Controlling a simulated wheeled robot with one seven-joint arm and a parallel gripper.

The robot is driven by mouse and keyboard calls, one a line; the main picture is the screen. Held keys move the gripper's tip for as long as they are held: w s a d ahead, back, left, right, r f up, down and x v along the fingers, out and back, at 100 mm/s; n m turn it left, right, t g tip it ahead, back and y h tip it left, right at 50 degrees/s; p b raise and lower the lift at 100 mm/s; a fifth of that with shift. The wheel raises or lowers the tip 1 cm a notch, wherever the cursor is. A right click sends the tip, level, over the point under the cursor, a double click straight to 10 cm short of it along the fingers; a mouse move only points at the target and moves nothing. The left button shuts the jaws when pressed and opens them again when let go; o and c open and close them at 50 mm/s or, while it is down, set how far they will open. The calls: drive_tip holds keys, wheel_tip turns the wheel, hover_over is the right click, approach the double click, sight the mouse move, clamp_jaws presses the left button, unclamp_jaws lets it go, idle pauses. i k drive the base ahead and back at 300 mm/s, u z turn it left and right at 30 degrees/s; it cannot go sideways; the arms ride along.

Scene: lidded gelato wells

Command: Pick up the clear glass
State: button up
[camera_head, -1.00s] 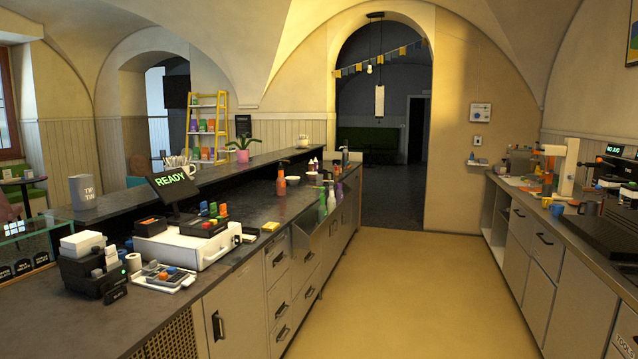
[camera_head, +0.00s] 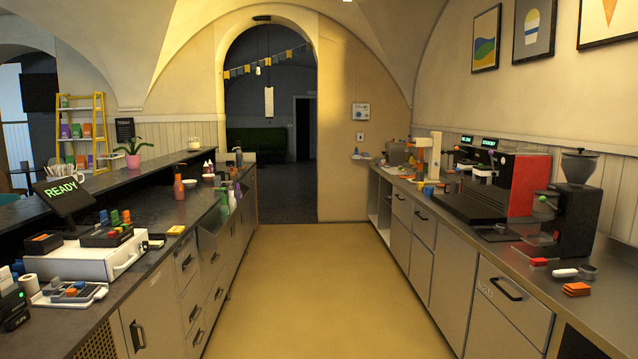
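I cannot make out a clear glass in the head view. Small items stand at the far end of the right counter (camera_head: 470,215), but they are too small to tell apart. My gripper is not in view.
The yellow floor aisle (camera_head: 315,280) between the two counters is free. The left counter (camera_head: 150,262) holds a white cash drawer (camera_head: 80,260) and bottles. A red and black coffee machine (camera_head: 522,186) and a black grinder (camera_head: 575,212) stand on the right counter. An archway (camera_head: 285,190) opens at the back.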

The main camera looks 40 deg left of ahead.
sight(217, 178)
drive_tip(key=z, duration=0.05)
drive_tip(key=k, duration=0.25)
drive_tip(key=u, duration=0.05)
drive_tip(key=i, duration=1.85)
drive_tip(key=u, duration=0.8)
drive_tip(key=i, duration=2.65)
drive_tip(key=u, duration=0.5)
drive_tip(key=i, duration=2.35)
drive_tip(key=u, duration=0.35)
drive_tip(key=i, duration=2.4)
drive_tip(key=u, duration=0.75)
drive_tip(key=i, duration=1.15)
drive_tip(key=u, duration=1.4)
drive_tip(key=i, duration=0.85)
drive_tip(key=u, duration=1.55)
drive_tip(key=i, duration=0.75)
drive_tip(key=u, duration=0.4)
